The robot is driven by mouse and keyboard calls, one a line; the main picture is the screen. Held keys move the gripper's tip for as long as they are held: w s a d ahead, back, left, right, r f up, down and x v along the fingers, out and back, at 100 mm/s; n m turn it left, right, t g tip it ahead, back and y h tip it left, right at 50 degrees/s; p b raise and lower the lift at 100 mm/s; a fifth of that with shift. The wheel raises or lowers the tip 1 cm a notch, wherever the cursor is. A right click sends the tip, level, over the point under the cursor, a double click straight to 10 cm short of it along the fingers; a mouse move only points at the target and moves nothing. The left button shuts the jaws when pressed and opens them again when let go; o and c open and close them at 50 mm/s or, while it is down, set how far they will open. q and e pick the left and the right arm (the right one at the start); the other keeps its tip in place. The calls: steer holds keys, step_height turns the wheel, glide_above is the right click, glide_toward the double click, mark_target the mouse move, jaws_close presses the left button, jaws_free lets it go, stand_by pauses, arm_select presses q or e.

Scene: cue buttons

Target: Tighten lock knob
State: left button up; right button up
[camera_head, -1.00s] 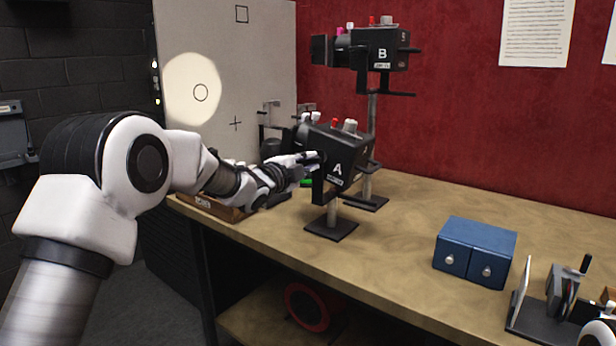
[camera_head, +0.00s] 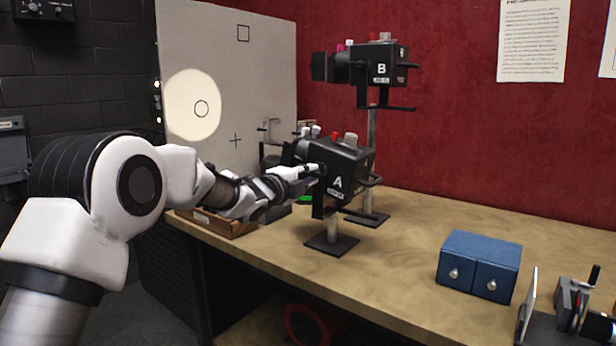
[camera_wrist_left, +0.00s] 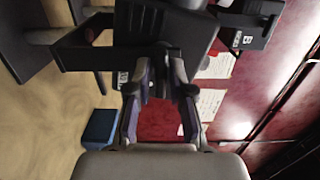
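Lamp A (camera_head: 350,160), a black box on a short post, stands on the bench with red and pale knobs (camera_head: 350,139) on top. I cannot tell which knob is the lock knob. My left gripper (camera_head: 318,170) is at the left side of lamp A, close to its dark front part; contact is unclear. In the left wrist view the fingers (camera_wrist_left: 160,92) are apart, with red wall showing between them and the dark lamp body just beyond the tips. No knob can be made out between the fingers. My right gripper is not in view.
Lamp B (camera_head: 380,72) stands behind on a taller post. A pale board (camera_head: 225,60) with a light spot stands at the left. A blue two-drawer box (camera_head: 480,262) and a dark device (camera_head: 570,305) are at the right. The bench (camera_head: 400,270) between is clear.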

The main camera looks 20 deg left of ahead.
arm_select(q)
steer(key=shift+o, duration=0.5)
steer(key=v, duration=1.2)
